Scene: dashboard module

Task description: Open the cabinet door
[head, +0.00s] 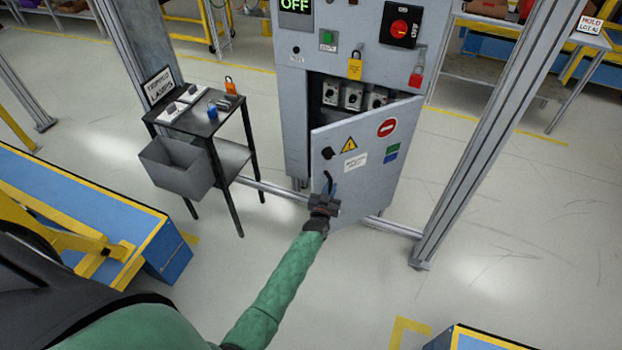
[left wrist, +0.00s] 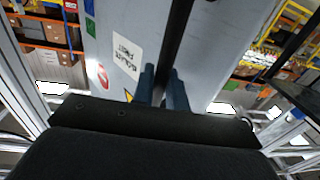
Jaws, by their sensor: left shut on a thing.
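The grey cabinet (head: 297,110) stands at the top centre of the head view. The door bears a warning triangle, a red no-entry sign and a dark knob. My left gripper (head: 328,192) is at the lower left part of the door, shut on the black door handle (head: 329,180). My right gripper is not in view.
A small black table (head: 205,122) with tools and a grey bin (head: 176,165) stands left of the cabinet. A metal post (head: 490,140) rises at the right. A low metal rail crosses the floor below the door. Blue-yellow platforms (head: 90,215) lie at the left.

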